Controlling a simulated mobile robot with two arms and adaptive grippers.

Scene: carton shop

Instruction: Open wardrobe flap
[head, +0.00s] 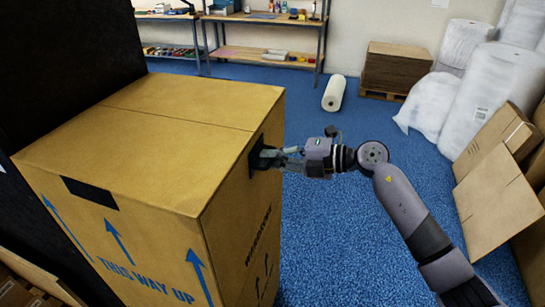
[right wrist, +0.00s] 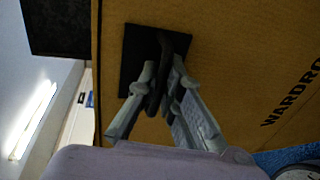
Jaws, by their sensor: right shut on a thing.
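A tall cardboard wardrobe carton (head: 150,140) stands at the left in the head view, its top closed with a seam across it. Blue arrows and "THIS WAY UP" mark its front, which has a dark slot (head: 89,193) near the top edge. A black handle plate (right wrist: 132,62) is on its right side, high up. My right gripper (head: 266,156) reaches it from the right, and its fingers (right wrist: 160,85) are shut on the dark handle (right wrist: 161,72) there. The fingers partly hide the handle. My left gripper is not in view.
A shelf bench (head: 262,55) stands at the back wall. A white roll (head: 333,93) lies on the blue floor. Stacked cardboard (head: 394,68) on a pallet, wrapped rolls (head: 484,95) and flat cartons (head: 495,200) line the right. Floor right of the carton is clear.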

